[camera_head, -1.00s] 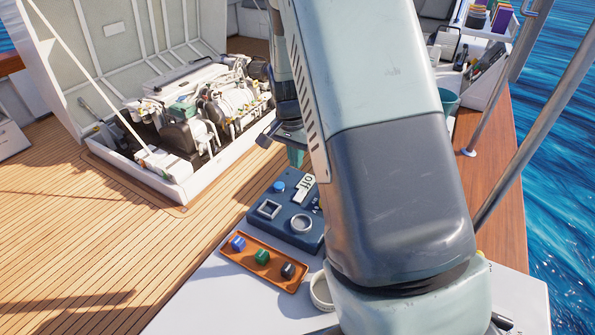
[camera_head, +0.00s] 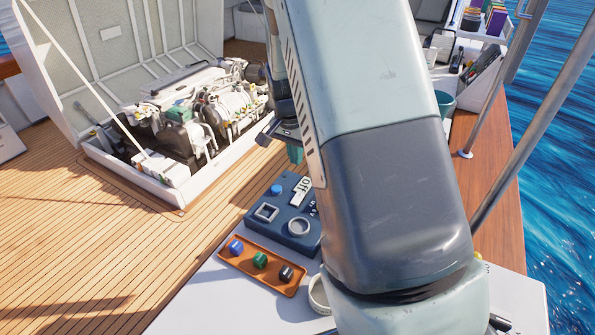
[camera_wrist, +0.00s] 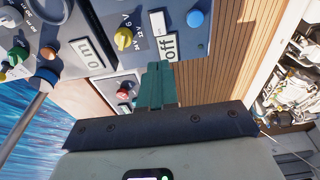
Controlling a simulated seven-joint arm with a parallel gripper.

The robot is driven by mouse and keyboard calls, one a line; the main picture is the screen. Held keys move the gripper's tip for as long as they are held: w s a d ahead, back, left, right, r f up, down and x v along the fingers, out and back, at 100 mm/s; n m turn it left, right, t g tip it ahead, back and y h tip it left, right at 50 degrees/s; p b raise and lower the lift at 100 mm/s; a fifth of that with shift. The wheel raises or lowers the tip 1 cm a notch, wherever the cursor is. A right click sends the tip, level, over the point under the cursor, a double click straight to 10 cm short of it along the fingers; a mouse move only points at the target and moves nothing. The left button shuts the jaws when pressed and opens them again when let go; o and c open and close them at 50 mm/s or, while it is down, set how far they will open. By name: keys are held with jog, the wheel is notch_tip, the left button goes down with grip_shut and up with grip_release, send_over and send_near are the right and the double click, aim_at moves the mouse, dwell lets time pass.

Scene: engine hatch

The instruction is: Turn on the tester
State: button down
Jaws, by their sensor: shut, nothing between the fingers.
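The tester looks to be the dark blue-grey box (camera_head: 270,213) on the light table, with a blue button, an OFF label (camera_head: 300,191), a square frame and a round ring on top. My arm hides its right part.
An orange tray (camera_head: 229,261) with blue, green and black pieces lies in front of the box. A red knob (camera_wrist: 122,93) shows left of the fingers in the wrist view. The open engine hatch (camera_head: 130,185) is at the left. Metal rails stand at the right.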

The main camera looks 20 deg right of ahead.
aim_at(300, 195)
jog(key=f, duration=0.4)
jog(key=w+d+f, duration=0.1)
jog(key=f, duration=0.8)
jog(key=shift+w+d+f, duration=0.15)
jog(key=shift+w+d, duration=0.1)
jog(key=shift+d+f, duration=0.15)
jog(key=shift+f, duration=0.1)
jog(key=shift+a, duration=0.2)
jog(key=shift+s+a+r, duration=0.25)
jog(key=shift+s+a, duration=0.2)
jog(key=shift+s, duration=0.1)
jog(key=shift+r, duration=0.1)
notch_tip(300, 195, up, 14)
jog(key=s+a, duration=0.1)
jog(key=shift+s+a, duration=0.25)
jog(key=shift+a, duration=0.05)
